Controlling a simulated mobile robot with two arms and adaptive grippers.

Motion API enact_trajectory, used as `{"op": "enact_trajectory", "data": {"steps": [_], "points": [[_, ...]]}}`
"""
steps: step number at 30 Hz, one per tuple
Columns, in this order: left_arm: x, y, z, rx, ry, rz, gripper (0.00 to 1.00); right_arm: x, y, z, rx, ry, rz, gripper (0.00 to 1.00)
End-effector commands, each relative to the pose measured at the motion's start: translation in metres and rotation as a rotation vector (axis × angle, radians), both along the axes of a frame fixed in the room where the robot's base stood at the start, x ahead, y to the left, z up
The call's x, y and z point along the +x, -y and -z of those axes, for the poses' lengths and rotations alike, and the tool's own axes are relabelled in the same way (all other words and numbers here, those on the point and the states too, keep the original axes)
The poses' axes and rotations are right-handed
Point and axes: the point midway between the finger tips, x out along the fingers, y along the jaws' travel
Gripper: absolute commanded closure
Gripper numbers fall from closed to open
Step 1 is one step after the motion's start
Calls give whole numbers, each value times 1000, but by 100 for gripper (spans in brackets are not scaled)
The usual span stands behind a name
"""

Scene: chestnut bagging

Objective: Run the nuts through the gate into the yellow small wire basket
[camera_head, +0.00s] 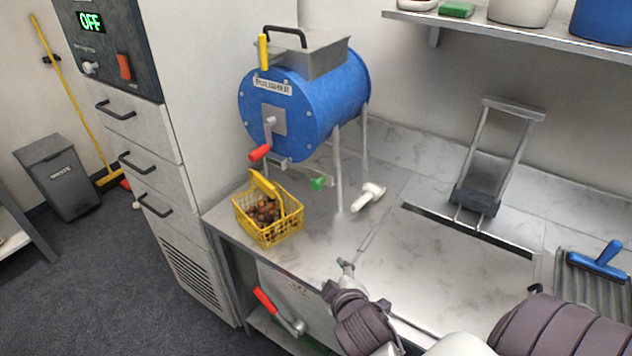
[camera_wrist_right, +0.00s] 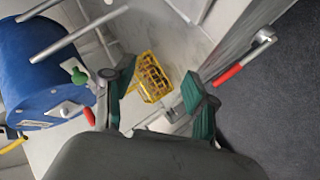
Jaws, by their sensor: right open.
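The yellow small wire basket (camera_head: 270,236) stands on the metal counter near its front left edge, with brown nuts (camera_head: 266,211) in it. It also shows in the right wrist view (camera_wrist_right: 153,88), between my fingers but beyond them. A blue drum (camera_head: 320,98) on legs stands behind the basket, with a grey hopper on top and a red-handled crank (camera_head: 260,152). A green knob (camera_head: 317,184) is low under the drum; whether the gate is open cannot be told. My right gripper (camera_head: 345,268) is open and empty, right of the basket and apart from it. My left gripper is out of view.
A white scoop-like object (camera_head: 368,196) lies right of the drum's legs. A metal frame (camera_head: 492,160) stands at the back right. A red-handled lever (camera_head: 266,299) sticks out below the counter front. A tall cabinet (camera_head: 150,190) borders the left. The middle counter is fairly clear.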

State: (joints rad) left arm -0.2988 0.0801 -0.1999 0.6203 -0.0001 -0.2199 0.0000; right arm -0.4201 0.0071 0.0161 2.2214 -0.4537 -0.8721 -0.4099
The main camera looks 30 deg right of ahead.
Motion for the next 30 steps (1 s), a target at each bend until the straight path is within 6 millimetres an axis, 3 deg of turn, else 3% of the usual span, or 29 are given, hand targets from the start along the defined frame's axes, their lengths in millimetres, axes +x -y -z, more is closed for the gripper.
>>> {"op": "enact_trajectory", "data": {"steps": [3, 6, 10, 19, 30], "points": [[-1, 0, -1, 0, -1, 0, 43, 29, 20, -39, -264, 120, -59, 43], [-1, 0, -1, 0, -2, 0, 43, 48, 28, -65, -481, 185, -114, 43], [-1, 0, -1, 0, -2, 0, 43, 62, 27, -85, -686, 227, -172, 43], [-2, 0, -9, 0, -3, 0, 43, 87, 33, -95, -773, 245, -199, 43], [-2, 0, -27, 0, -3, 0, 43, 159, 63, -95, -768, 244, -198, 43]]}}
